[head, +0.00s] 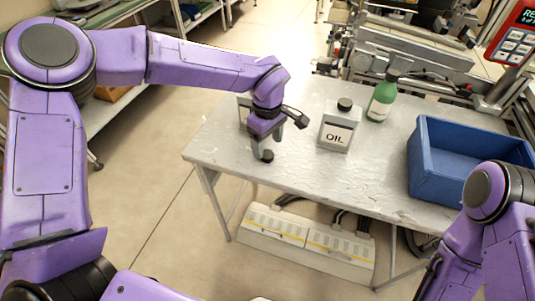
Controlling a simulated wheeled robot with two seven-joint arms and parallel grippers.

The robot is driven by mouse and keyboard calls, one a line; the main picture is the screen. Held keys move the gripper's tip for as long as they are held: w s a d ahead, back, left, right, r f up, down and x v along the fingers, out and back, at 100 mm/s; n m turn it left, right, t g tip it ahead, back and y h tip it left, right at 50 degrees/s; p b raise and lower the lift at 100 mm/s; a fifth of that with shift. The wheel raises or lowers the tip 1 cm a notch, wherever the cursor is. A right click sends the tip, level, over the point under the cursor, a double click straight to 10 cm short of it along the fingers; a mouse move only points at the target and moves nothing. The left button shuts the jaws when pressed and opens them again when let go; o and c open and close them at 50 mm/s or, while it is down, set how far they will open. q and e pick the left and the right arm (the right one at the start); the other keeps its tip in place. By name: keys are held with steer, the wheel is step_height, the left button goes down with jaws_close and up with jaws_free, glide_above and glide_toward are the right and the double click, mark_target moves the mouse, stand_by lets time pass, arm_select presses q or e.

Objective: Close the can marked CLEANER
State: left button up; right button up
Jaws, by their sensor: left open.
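A grey can (243,104) stands behind my left wrist on the table's left part. The wrist hides most of it, and no label or opening shows, so I cannot tell that it is the CLEANER can. A small black cap (267,157) is low on the table near the front left edge. My left gripper (266,145) points down just above the cap and is open. I cannot tell whether its fingers touch the cap. My right arm is at the lower right; its gripper (431,270) shows only as a dark part near the picture's edge.
A grey can marked OIL (336,128), with a black cap on, stands right of my left gripper. A green bottle (381,101) stands behind it. A blue crate (430,180) fills the right of the table (310,173). The front middle of the table is clear.

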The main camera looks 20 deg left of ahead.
mark_target(266, 153)
arm_select(q)
steer(key=f, duration=0.3)
steer(key=shift+a+f, duration=0.2)
steer(key=shift+f, duration=0.15)
steer(key=c, duration=1.1)
steer(key=shift+r, duration=0.1)
step_height(266, 153, up, 2)
steer(key=shift+r, duration=0.25)
steer(key=s+d+r, duration=0.1)
steer(key=s+r, duration=0.2)
steer(key=s, duration=0.1)
steer(key=s+d+r+b, duration=0.1)
steer(key=s+d+r, duration=0.1)
steer(key=s+r, duration=0.2)
steer(key=s+d+r+b, duration=0.1)
steer(key=s+r, duration=0.2)
steer(key=s, duration=0.2)
steer(key=shift+s+d+r, duration=0.15)
steer(key=shift+s+r, duration=0.05)
steer(key=shift+s, duration=0.05)
